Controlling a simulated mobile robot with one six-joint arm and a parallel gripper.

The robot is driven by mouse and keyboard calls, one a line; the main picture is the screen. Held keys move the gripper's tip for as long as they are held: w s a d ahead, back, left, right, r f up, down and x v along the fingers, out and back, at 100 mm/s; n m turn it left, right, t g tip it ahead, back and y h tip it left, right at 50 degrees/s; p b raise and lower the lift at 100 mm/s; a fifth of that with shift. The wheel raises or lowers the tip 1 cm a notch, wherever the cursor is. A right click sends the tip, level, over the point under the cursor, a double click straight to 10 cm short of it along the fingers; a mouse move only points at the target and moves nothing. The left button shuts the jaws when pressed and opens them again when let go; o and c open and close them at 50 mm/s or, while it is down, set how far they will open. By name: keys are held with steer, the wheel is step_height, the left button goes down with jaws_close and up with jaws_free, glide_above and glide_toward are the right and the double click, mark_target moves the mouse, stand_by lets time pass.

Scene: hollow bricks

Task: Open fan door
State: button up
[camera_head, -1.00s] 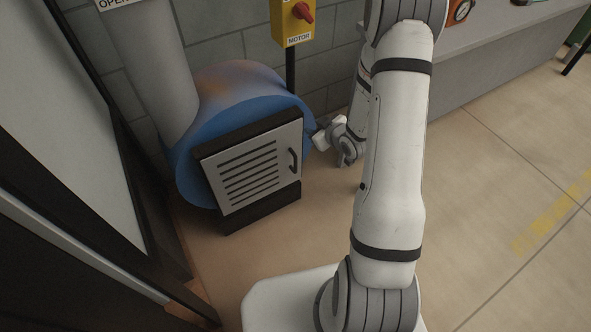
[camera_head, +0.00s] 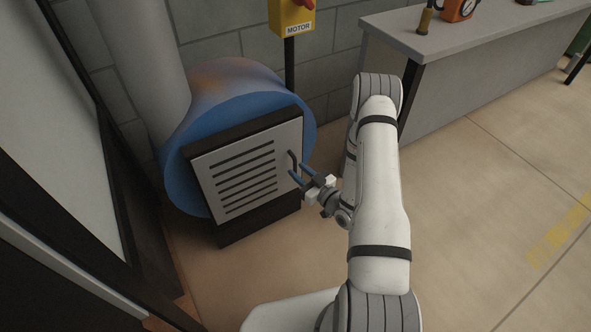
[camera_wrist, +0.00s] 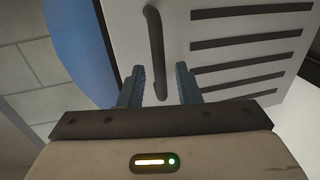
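The fan door (camera_head: 246,170) is a light grey slotted panel on the front of the blue round fan housing (camera_head: 236,98). It looks shut. Its dark curved handle (camera_head: 293,161) is at the door's right side. My gripper (camera_head: 298,174) is at the handle, with its fingers pointing at the door. In the wrist view, my gripper (camera_wrist: 160,84) is open, and the handle (camera_wrist: 155,50) runs down between its two blue-grey fingers. Gaps show between the handle and both fingers. I cannot tell how deep the handle sits between them.
A yellow motor switch box (camera_head: 292,16) stands on a post behind the fan. A grey workbench (camera_head: 450,45) is at the back right. A dark-framed panel (camera_head: 75,130) is close on the left. The floor (camera_head: 470,220) at the right is clear.

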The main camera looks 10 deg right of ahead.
steer(key=shift+x, duration=1.45)
steer(key=shift+c, duration=0.4)
jaws_close()
